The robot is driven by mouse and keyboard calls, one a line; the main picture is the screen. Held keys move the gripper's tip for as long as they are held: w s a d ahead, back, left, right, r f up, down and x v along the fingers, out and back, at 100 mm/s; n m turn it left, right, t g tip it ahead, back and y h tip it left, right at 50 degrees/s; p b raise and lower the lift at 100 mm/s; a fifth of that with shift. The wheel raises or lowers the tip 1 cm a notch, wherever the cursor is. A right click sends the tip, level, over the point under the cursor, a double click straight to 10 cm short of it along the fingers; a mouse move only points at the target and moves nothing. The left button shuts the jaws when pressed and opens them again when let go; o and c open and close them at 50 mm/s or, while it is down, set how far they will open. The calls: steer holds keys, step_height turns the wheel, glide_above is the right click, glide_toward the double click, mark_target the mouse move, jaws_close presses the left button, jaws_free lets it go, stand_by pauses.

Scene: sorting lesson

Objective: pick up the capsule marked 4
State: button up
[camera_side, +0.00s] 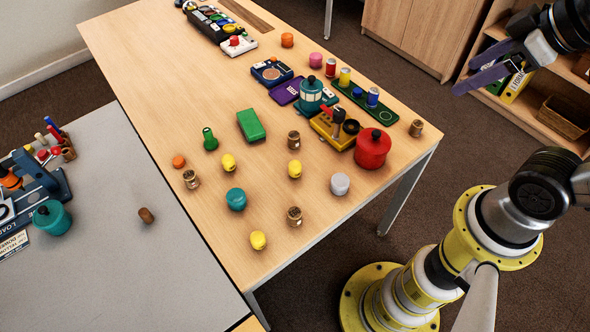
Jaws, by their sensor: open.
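Three small yellow rounded pieces that look like capsules stand on the wooden table: one near the middle (295,169), one to its left (228,162), and one near the front edge (258,240). Any marks on them are too small to read, so I cannot tell which one bears a 4. My gripper (464,77), with purple fingers, is at the upper right, beyond the table's right edge. It is open and empty, far from the yellow pieces.
Close to the yellow pieces are a teal pot (236,199), a grey cylinder (340,184), brown barrels (294,216) and a green box (251,125). A red canister (372,150) stands by the right edge. A grey-topped table (120,250) adjoins at left.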

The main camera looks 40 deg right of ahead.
steer(key=w+a+r+n, duration=0.2)
steer(key=w+n, duration=0.4)
steer(key=w, duration=0.4)
steer(key=n+g, duration=0.6)
steer(key=n, duration=0.2)
glide_above(295, 163)
step_height(295, 163, down, 30)
steer(key=shift+f, duration=3.3)
jaws_close()
